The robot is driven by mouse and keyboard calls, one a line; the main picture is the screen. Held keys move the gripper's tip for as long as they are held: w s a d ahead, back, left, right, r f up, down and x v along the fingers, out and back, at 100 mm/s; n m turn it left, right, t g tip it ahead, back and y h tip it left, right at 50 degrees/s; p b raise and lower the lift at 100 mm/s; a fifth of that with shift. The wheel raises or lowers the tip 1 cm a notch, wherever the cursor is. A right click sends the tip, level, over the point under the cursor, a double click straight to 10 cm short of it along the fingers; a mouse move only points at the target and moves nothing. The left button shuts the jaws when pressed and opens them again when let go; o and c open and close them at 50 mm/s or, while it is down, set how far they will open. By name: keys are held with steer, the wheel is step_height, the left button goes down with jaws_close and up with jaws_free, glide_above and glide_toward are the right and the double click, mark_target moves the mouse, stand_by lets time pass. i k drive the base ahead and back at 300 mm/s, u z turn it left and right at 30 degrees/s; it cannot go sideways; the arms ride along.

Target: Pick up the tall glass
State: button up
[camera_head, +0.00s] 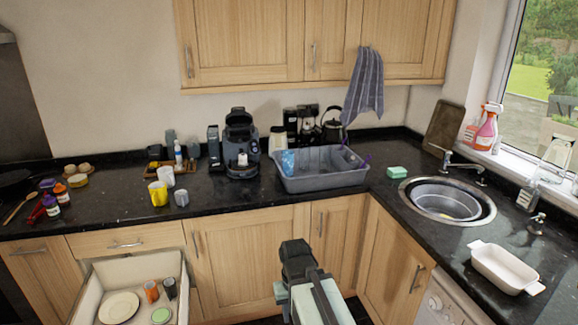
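A tall, clear glass-like vessel (554,158) stands at the far right by the window. It is see-through, so its outline is faint, and I cannot tell whether it is the tall glass. A dark cup or glass (169,287) stands in the open drawer beside an orange cup (151,291). My gripper (295,250) appears at bottom centre as the dark end of my arm, in front of the lower cupboards. It is far from the clear vessel and apart from the drawer. Its fingers cannot be made out.
The open drawer (90,292) juts out at lower left and holds a plate (119,307). The black counter (110,205) bears a grey basin (322,182), a coffee machine (241,145) and a yellow mug (158,193). A round sink (447,203) and a white dish (504,268) are right.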

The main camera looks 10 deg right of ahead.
mark_target(324, 152)
steer(key=k, duration=0.65)
steer(key=z, duration=0.25)
steer(key=i, duration=2.05)
steer(key=u, duration=0.85)
steer(key=k, duration=0.8)
steer(key=u, duration=0.15)
steer(key=i, duration=0.9)
steer(key=z, duration=0.1)
